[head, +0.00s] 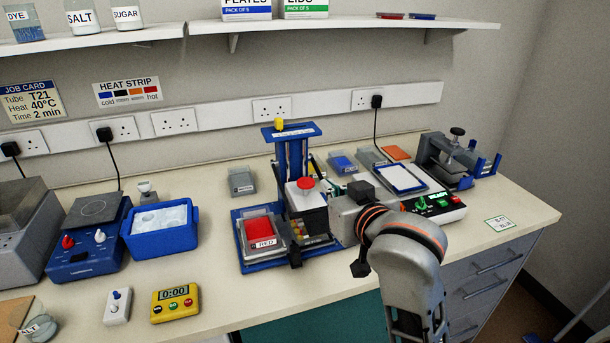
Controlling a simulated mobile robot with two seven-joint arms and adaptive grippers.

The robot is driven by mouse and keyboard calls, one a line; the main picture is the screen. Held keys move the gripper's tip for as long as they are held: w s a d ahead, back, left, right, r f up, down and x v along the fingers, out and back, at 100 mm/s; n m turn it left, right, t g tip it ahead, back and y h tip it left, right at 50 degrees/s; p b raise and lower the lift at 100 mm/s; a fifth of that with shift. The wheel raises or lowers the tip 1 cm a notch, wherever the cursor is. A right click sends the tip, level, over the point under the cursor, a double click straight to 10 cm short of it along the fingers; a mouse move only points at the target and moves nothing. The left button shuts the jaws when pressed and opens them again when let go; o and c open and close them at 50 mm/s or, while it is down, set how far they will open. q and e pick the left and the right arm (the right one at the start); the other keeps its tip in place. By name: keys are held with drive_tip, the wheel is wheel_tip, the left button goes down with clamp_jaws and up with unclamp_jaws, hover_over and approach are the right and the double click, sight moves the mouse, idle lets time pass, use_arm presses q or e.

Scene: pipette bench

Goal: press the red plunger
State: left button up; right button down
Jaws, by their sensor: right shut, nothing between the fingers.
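The red plunger (306,184) is a round red cap on top of a pale block in the middle of the bench. The block stands in a blue upright frame (291,133) on a blue base. My right gripper (318,222) reaches in from the lower right, just beside and below the red cap. It is shut with nothing held. Its fingers are hard to make out against the dark parts there, and I cannot tell whether it touches the block. My left gripper is not in view.
A blue ice tub (160,229), a hotplate (92,244) and a yellow timer (175,302) stand further left. A device with a green display (434,204) and a clamp rig (455,157) are on the right.

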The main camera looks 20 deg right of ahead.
wheel_tip(320, 180, up, 2)
hover_over(310, 201)
wheel_tip(310, 201, down, 5)
drive_tip(key=shift+w+d+r, duration=0.1)
drive_tip(key=shift+d, duration=0.05)
drive_tip(key=shift+f, duration=0.7)
drive_tip(key=shift+f, duration=1.25)
